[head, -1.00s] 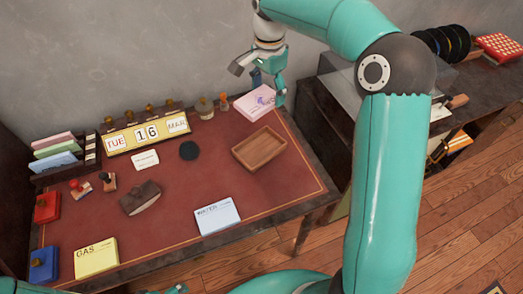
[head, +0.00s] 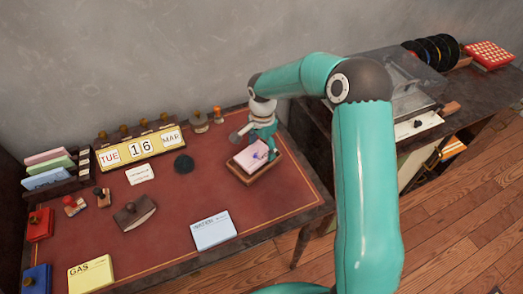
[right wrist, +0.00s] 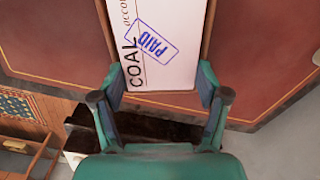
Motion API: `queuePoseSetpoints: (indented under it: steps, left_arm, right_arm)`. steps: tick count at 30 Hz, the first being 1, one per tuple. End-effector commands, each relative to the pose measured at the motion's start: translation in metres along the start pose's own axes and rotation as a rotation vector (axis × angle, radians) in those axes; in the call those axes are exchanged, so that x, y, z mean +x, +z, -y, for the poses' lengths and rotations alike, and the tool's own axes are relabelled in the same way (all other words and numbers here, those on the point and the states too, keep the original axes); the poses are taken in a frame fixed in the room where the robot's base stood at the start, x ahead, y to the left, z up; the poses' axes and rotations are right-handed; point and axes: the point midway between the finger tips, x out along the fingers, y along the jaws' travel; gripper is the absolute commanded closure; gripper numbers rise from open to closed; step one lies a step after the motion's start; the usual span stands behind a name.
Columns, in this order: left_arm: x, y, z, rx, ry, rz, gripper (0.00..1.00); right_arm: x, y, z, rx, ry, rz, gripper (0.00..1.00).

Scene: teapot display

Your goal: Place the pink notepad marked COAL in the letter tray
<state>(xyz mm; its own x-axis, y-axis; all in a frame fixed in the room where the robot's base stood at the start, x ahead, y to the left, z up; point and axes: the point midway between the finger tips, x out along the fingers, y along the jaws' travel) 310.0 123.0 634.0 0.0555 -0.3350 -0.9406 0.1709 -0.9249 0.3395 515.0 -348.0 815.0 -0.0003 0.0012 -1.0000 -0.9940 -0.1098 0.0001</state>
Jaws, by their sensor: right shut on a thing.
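The pink notepad (head: 251,155) is at the wooden letter tray (head: 245,181) on the right part of the red desk. My right gripper (head: 268,146) is shut on the notepad's far right edge. In the right wrist view the notepad (right wrist: 180,20) shows the word COAL and a blue PAID stamp between the two fingers, with the tray's brown sides along both its edges. Whether the pad touches the tray's floor cannot be told. My left gripper is not in view.
A blue WATER notepad (head: 212,232) and a yellow GAS notepad (head: 91,273) lie along the desk's front. A calendar block (head: 140,148) and several stamps stand at the back. A brown blotter (head: 134,214) lies left of centre.

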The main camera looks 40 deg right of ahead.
Motion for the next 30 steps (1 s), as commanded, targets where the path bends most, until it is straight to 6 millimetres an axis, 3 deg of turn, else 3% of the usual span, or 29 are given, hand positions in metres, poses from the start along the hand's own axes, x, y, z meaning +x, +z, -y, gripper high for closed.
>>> queuePoseSetpoints:
  steps: [4, 11, 12, 16, 18, 21, 26, 30]
  left_arm:
    - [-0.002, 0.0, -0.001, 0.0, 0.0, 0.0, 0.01]
    - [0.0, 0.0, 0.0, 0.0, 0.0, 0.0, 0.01]
    - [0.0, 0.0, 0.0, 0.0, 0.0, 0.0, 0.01]
    - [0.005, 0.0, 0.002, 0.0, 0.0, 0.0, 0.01]
    - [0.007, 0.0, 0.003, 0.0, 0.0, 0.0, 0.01]
    - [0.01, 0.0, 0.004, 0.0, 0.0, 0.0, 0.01]
    - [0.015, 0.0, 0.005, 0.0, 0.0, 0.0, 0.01]
    - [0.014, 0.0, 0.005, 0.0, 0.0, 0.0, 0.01]
  right_arm:
    - [0.018, 0.0, -0.001, 0.001, 0.002, 0.001, 0.69]
    - [0.025, 0.001, -0.002, 0.001, 0.007, 0.005, 0.68]
    - [0.025, 0.001, -0.002, 0.001, 0.007, 0.005, 0.74]
    - [0.03, 0.001, -0.003, 0.002, 0.007, 0.005, 0.74]
    - [0.032, 0.0, -0.003, 0.003, 0.006, 0.005, 0.88]
    - [0.035, 0.0, -0.003, 0.004, 0.006, 0.005, 0.89]
    - [0.04, 0.0, -0.003, 0.005, 0.006, 0.004, 0.84]
    - [0.039, -0.001, -0.003, 0.004, 0.006, 0.004, 0.72]
